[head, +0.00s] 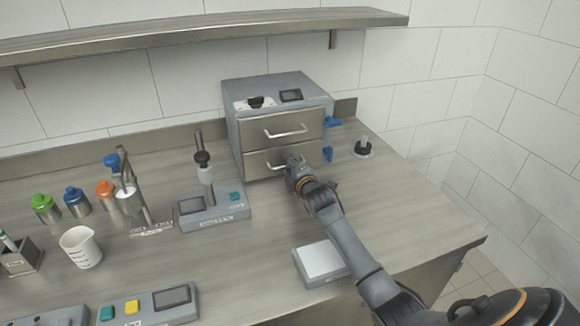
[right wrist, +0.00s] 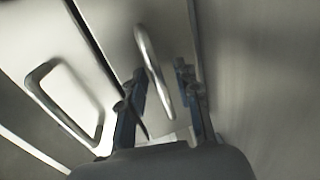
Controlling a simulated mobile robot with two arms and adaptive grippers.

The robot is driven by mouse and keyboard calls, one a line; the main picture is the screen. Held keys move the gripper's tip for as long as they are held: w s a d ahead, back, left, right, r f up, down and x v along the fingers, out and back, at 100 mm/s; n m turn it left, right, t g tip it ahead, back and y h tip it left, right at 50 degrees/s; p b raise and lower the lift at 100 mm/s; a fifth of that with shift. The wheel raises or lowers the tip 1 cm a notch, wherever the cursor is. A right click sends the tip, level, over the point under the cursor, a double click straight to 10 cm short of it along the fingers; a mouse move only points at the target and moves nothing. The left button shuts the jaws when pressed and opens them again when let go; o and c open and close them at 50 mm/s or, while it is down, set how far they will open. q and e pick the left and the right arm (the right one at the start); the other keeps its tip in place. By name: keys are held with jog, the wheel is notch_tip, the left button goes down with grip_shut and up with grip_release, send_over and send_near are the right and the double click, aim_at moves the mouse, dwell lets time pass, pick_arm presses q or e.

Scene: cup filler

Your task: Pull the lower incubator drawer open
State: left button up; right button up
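The grey incubator (head: 232,125) stands against the back wall. Its upper drawer handle (head: 286,133) is clear, and both drawers look closed. My right gripper (head: 292,165) is at the lower drawer (head: 258,166) and covers much of its front. In the right wrist view my right gripper (right wrist: 162,100) is open, with its blue-padded fingers apart on either side of the lower drawer's handle (right wrist: 152,60). I cannot tell whether a finger touches the bar. The upper handle (right wrist: 66,103) shows to the left there. My left gripper is not in view.
A device with a post (head: 222,212) stands left of my right arm, and a small white-topped scale (head: 322,260) lies below it. A dark knob-topped item (head: 363,148) is right of the incubator. Bottles and a beaker (head: 81,248) are at left. A shelf (head: 200,32) hangs above.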

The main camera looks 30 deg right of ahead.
jog(key=shift+c, duration=0.2)
grip_shut()
